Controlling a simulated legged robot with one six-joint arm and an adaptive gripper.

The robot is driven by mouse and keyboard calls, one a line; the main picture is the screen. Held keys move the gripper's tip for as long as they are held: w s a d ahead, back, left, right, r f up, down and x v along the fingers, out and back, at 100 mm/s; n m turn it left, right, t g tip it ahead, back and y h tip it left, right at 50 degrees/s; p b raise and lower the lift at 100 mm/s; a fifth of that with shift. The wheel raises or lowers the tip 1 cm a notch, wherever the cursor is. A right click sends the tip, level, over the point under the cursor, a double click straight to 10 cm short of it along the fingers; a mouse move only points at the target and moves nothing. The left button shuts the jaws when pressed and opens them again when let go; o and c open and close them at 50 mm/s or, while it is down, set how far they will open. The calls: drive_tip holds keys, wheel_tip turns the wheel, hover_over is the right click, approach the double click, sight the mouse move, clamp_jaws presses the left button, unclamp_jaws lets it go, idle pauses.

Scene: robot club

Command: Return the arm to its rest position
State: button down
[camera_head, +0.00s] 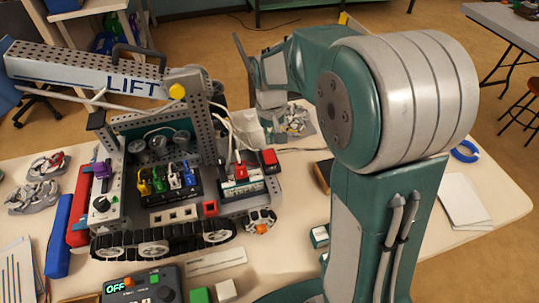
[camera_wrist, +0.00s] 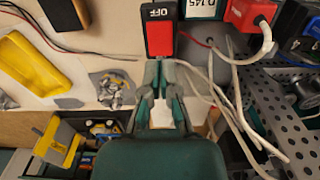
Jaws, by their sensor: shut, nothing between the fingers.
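My gripper (camera_wrist: 161,68) shows in the wrist view with its two grey-and-green fingers together and nothing between them. Its tips are just below a red switch marked OFF (camera_wrist: 160,40); I cannot tell whether they touch it. In the head view my green and grey arm rises on the right and bends over to the left at the back. The gripper itself is not clear there. The red switch (camera_head: 269,158) stands at the right end of a tracked robot marked LIFT (camera_head: 150,200).
Loose white cables (camera_wrist: 212,90) and a perforated metal plate (camera_wrist: 285,110) lie right of my fingers. A yellow tray (camera_wrist: 28,65) and grey metal parts (camera_wrist: 113,88) lie left. In the head view, a control box (camera_head: 145,285) stands in front and white papers (camera_head: 465,205) lie right.

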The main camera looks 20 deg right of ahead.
idle(0.4)
drive_tip(key=s+r+t, duration=0.2)
drive_tip(key=s+r, duration=0.3)
drive_tip(key=s, duration=0.5)
drive_tip(key=s+r+t, duration=0.3)
drive_tip(key=s+r, duration=0.3)
drive_tip(key=s, duration=0.5)
drive_tip(key=shift+r+t, duration=0.3)
